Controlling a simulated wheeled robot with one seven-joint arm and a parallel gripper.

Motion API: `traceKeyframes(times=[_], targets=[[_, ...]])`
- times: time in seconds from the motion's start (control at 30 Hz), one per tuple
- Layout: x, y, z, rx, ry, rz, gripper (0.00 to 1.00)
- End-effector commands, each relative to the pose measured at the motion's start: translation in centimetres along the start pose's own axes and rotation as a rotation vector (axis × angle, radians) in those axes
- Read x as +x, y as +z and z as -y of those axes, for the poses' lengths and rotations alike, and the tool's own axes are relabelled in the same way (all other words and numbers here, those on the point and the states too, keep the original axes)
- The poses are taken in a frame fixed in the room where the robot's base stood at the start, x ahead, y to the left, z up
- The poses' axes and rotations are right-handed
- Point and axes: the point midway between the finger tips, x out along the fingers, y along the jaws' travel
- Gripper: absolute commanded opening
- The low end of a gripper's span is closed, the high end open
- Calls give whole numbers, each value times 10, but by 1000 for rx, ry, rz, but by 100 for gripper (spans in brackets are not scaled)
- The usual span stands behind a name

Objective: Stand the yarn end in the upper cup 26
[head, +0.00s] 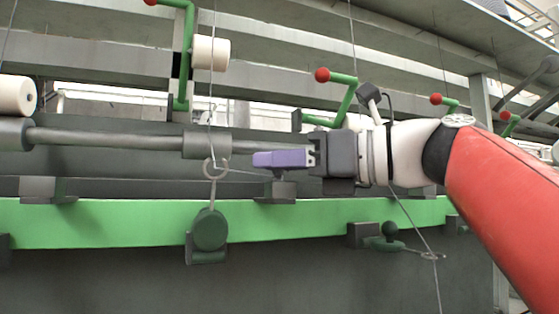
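My gripper (256,159) reaches in from the right, level, with its purple fingers pointing left. The fingers show side-on as one block, so their opening and anything between them are hidden. A thin yarn (212,95) hangs from above, in front of a white bobbin, to a pale ring guide (215,168) left of the fingertips. A faint strand runs from near the ring rightward to below the fingers; I cannot tell whether they hold it. A dark green round part (210,230) sits below the ring. No number 26 is legible, so I cannot tell which part is the upper cup.
A grey bar with thick collars (207,145) runs behind the fingers. A green rail (110,222) crosses below. Green cranks with red knobs (322,75) and white bobbins (211,53) stand above. Another yarn (412,222) slants down below my wrist past a lower guide.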

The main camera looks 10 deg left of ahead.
Motion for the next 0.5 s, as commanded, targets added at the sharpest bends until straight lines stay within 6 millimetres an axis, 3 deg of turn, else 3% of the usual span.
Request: traceKeyframes(times=[0.17, 0.5], targets=[[0, 0, 0, 0, 0, 0, 40], [-6, 0, 0, 0, -1, 0, 40]])
